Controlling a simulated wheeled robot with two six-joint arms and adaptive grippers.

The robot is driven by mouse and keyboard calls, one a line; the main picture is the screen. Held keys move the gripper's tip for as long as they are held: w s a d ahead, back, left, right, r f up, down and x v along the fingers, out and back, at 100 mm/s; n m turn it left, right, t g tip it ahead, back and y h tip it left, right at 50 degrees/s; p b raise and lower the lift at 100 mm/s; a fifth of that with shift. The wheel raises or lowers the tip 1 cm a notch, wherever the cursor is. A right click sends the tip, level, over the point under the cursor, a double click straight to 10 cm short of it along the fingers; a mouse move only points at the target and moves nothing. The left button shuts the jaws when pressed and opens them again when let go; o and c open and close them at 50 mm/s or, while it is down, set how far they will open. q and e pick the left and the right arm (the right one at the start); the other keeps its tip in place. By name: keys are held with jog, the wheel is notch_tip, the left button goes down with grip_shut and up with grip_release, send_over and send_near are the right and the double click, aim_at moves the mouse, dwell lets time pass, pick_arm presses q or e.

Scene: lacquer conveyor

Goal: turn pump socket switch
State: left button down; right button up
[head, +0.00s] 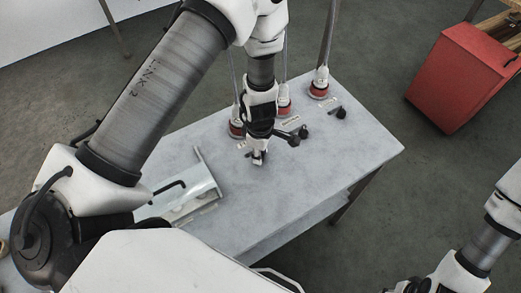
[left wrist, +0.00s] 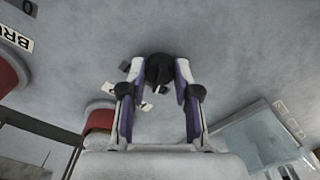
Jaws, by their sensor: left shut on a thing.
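My left gripper (head: 258,158) reaches down to the grey table in the head view. In the left wrist view its two fingers (left wrist: 158,92) stand either side of a black switch knob (left wrist: 158,70) and are shut on it. In the head view this knob is mostly hidden by the gripper. Two more black switches show to its right, one near the gripper (head: 300,133) and one farther back (head: 338,112). Three red-based sockets with hoses stand behind: left (head: 237,129), middle (head: 284,108), right (head: 319,91). The label by the gripped switch is unreadable.
A pale metal bracket or tray (head: 205,188) lies on the table (head: 290,195) left of the gripper. A red cabinet (head: 462,78) stands at the upper right. The table's front right is clear. My right arm shows at the lower right, its fingers unclear.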

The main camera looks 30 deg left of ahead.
pick_arm(q)
jog(key=shift+s+f+n, duration=0.1)
jog(key=shift+s+n, duration=0.05)
jog(key=shift+n, duration=0.65)
jog(key=c, duration=0.8)
grip_release()
jog(key=shift+a, duration=0.15)
jog(key=shift+w+r, duration=0.2)
jog(key=shift+r, duration=0.5)
notch_tip(320, 180, up, 10)
jog(key=shift+r, duration=0.25)
jog(key=shift+s, duration=0.1)
